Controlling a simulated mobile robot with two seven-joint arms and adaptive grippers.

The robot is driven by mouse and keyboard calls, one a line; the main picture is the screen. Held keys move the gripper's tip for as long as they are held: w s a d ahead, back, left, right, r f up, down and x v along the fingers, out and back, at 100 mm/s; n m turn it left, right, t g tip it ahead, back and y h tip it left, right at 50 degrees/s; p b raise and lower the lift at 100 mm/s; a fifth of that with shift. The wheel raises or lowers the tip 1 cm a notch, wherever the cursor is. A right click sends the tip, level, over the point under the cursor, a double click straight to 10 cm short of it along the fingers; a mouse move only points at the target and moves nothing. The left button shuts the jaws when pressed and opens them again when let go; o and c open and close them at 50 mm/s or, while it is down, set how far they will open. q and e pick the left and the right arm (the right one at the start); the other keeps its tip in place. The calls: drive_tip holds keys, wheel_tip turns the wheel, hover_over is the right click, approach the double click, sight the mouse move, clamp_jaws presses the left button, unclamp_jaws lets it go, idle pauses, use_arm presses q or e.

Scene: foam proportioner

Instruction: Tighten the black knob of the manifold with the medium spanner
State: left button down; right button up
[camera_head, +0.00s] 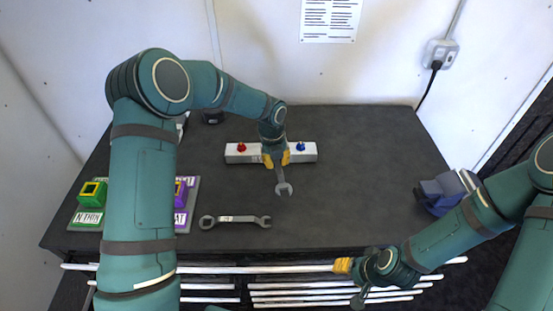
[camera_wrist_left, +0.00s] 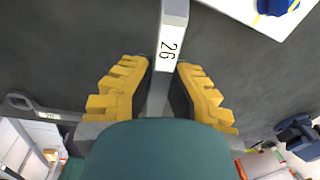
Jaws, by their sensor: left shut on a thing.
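The manifold is a white bar (camera_head: 306,155) at the back middle of the table, with a red knob (camera_head: 241,147) and a blue knob (camera_head: 300,146). The black knob is not seen; my left gripper and arm cover the middle of the bar. My left gripper (camera_head: 277,159) is shut on a grey spanner (camera_head: 283,188) whose open end points toward the table front. In the left wrist view this spanner (camera_wrist_left: 170,45) is marked 26 and lies between the yellow fingers. My right gripper (camera_head: 343,266) is low at the table's front edge; its finger opening is unclear.
Another spanner (camera_head: 235,220) lies flat near the front. A board with coloured boxes and labels (camera_head: 88,217) is at the left, partly behind my arm. A blue-grey object (camera_head: 440,191) stands at the right. The dark table (camera_head: 360,180) is clear right of centre.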

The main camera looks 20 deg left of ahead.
use_arm(q)
drive_tip(key=shift+f+b, duration=0.3)
drive_tip(key=shift+f, duration=0.25)
drive_tip(key=shift+a+f, duration=0.1)
drive_tip(key=shift+s+a+m+p, duration=0.2)
drive_tip(key=shift+a+m+p, duration=0.35)
drive_tip(key=shift+m, duration=0.15)
drive_tip(key=shift+s+a+m+p, duration=0.2)
drive_tip(key=shift+a+m+p, duration=0.2)
drive_tip(key=shift+a+m, duration=0.25)
drive_tip(key=shift+s+a+m+p, duration=0.1)
drive_tip(key=shift+a+m+p, duration=0.5)
drive_tip(key=shift+a+m, duration=0.65)
drive_tip(key=shift+a+m+g, duration=0.25)
drive_tip(key=shift+m+g, duration=0.05)
drive_tip(key=shift+m, duration=0.4)
drive_tip(key=shift+w+a+m, duration=0.25)
drive_tip(key=shift+a+m, duration=0.4)
drive_tip(key=shift+m, duration=0.15)
